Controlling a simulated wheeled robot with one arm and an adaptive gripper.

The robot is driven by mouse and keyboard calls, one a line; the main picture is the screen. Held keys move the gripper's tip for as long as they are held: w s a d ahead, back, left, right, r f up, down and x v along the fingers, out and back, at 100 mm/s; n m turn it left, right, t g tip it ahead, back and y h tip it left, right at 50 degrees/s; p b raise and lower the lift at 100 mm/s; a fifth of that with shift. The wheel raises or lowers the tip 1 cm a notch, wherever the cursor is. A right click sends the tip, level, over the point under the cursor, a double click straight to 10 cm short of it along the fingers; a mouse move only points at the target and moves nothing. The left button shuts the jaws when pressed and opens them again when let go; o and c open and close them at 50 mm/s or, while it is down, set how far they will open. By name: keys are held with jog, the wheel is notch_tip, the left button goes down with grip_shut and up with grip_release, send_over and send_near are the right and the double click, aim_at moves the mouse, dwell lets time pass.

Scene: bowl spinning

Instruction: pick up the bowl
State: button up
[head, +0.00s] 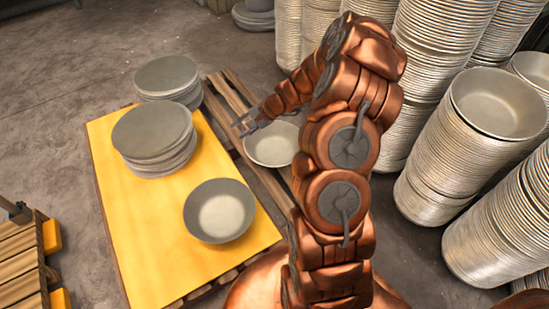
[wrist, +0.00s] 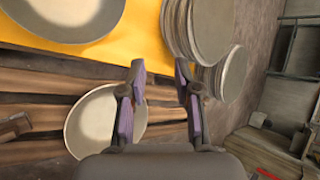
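A grey bowl (head: 272,146) sits upright on the wooden slats right of the yellow board, partly behind my arm. It also shows in the wrist view (wrist: 88,122), left of and partly behind my left finger. A second grey bowl (head: 219,211) stands on the yellow board and shows at the top left of the wrist view (wrist: 62,18). My gripper (head: 246,123) is above the back left rim of the bowl on the slats. In the wrist view its two purple-padded fingers (wrist: 160,88) are apart with nothing between them. I cannot tell the exact height above the bowl.
The yellow board (head: 115,255) holds a stack of plates (head: 152,132), with another stack (head: 167,78) at its back edge. Tall bowl stacks (head: 435,170) crowd the right side. Wooden slats (head: 232,95) run beside the board. Bare floor (head: 60,80) lies at the left.

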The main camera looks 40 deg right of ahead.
jog(key=s+d+f+m+h+b, duration=0.1)
jog(key=d+f+m+b, duration=0.1)
jog(key=d+f, duration=0.4)
jog(key=s+d+f+m+h+b, duration=0.1)
jog(key=d+f+b, duration=0.3)
jog(key=f, duration=0.9)
jog(key=s+d+f+m+h+b, duration=0.2)
jog(key=d+f+m+b, duration=0.1)
jog(key=d+f, duration=0.5)
notch_tip(320, 180, down, 2)
jog(key=shift+d+m+t, duration=0.15)
jog(key=shift+m+t, duration=0.25)
jog(key=shift+w+b+x, duration=0.2)
jog(key=shift+b+x, duration=1.5)
jog(key=shift+x, duration=1)
jog(key=shift+r, duration=0.2)
grip_shut()
